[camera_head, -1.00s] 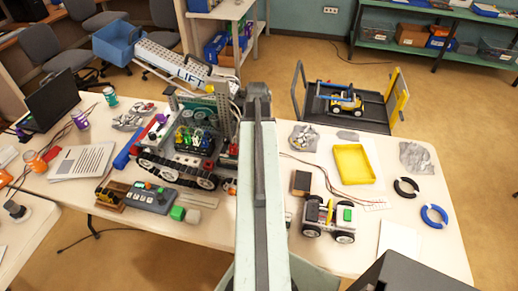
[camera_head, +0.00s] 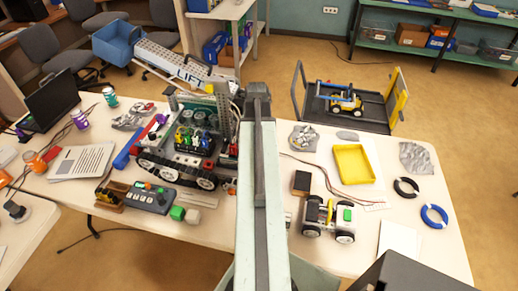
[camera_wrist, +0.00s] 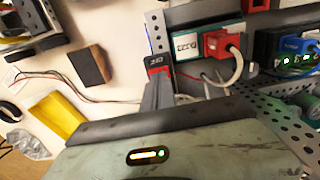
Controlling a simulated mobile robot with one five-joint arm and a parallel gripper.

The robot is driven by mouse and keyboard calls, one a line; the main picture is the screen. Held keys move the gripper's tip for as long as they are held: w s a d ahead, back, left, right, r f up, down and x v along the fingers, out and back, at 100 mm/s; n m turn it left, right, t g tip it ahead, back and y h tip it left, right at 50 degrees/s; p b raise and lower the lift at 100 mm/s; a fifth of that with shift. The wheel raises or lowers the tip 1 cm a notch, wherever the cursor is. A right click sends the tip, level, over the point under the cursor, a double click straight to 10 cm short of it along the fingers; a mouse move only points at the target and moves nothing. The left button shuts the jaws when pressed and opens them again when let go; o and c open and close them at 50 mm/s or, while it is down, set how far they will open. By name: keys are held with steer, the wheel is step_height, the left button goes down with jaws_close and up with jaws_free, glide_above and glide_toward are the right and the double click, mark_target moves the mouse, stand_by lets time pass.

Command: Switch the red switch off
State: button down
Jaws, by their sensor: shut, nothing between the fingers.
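My gripper (camera_wrist: 156,92) shows in the wrist view as a narrow grey finger shape pointing up, shut and empty. Just past its tip is a small black-and-red part (camera_wrist: 158,64) with white marks, which looks like the red switch. I cannot tell whether the tip touches it or which way it is set. It sits beside a perforated metal strip on the tracked robot (camera_head: 180,170). In the head view my arm runs up the middle and hides the fingertips and this part.
A red connector (camera_wrist: 222,44) with a white cable is right of the gripper. A perforated metal beam (camera_wrist: 270,115) rises close on the right. A yellow tray (camera_head: 354,164), a small wheeled robot (camera_head: 328,217) and a dark block (camera_head: 301,182) lie right of my arm. A control box (camera_head: 150,197) lies left.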

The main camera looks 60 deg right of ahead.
steer(key=shift+f+b, duration=0.9)
stand_by(0.5)
steer(key=shift+r, duration=0.15)
step_height(320, 180, up, 7)
steer(key=p, duration=0.7)
